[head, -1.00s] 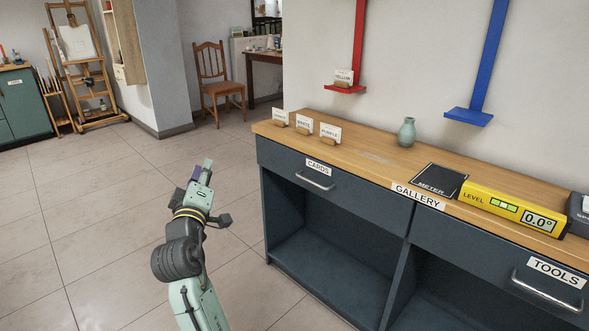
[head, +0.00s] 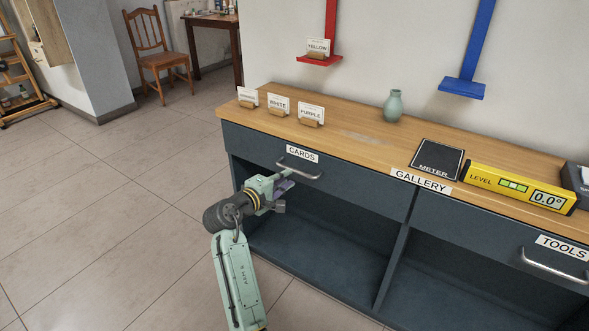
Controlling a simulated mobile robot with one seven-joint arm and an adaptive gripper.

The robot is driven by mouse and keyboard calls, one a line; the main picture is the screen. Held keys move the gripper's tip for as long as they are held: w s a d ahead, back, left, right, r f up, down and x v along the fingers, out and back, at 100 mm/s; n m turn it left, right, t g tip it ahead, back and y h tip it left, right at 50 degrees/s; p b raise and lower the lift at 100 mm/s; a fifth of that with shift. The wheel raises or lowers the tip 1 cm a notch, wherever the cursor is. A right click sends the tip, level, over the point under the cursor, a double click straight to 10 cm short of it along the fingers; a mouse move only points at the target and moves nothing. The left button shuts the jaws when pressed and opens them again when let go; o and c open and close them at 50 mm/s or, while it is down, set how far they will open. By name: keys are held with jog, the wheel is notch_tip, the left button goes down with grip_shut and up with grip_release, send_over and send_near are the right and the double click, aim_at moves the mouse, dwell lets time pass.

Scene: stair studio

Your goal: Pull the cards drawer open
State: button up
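The cards drawer (head: 345,189) is the left drawer of a dark blue-grey cabinet, under a wooden top. It is closed, its front flush with the cabinet. A white CARDS label (head: 302,154) sits above its silver bar handle (head: 299,168). My gripper (head: 285,183) is just below and in front of the left part of the handle, pointing at the drawer front. I cannot tell whether it touches the handle. Its fingers are small and partly overlapping in this view, so their opening is unclear.
The cabinet top carries several card holders, such as the PURPLE card (head: 311,114), a green vase (head: 393,106), a black METER pad (head: 437,160) and a yellow level (head: 520,188). A TOOLS drawer (head: 490,240) is at right. Open shelves lie below. The floor at left is clear.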

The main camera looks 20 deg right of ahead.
aim_at(296, 170)
jog(key=x, duration=0.7)
jog(key=shift+w+p, duration=0.15)
jog(key=shift+p, duration=0.15)
jog(key=shift+c, duration=0.3)
grip_shut()
